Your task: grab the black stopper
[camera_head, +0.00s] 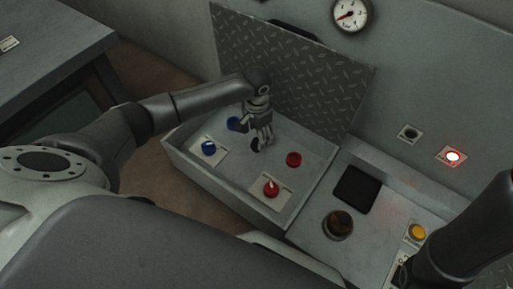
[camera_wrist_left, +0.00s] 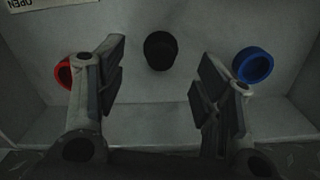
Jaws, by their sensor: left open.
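The black stopper (camera_wrist_left: 160,50) is a small dark round piece on the light grey box floor, ahead of and between my left gripper's fingers in the left wrist view. It also shows in the head view (camera_head: 255,146), partly hidden by the gripper. My left gripper (camera_head: 262,138) reaches down into the open box, close above the stopper. In the left wrist view, the left gripper (camera_wrist_left: 156,85) has its fingers spread wide with nothing between them. The fingers do not appear to touch the stopper. My right arm shows at the right edge, but its gripper is out of view.
A red cap (camera_head: 293,159) and a blue cap (camera_head: 234,124) lie on either side. A blue knob (camera_head: 208,147) and a red switch (camera_head: 271,187) sit on plates. Low box walls surround them, and the raised diamond-plate lid (camera_head: 300,75) stands behind.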

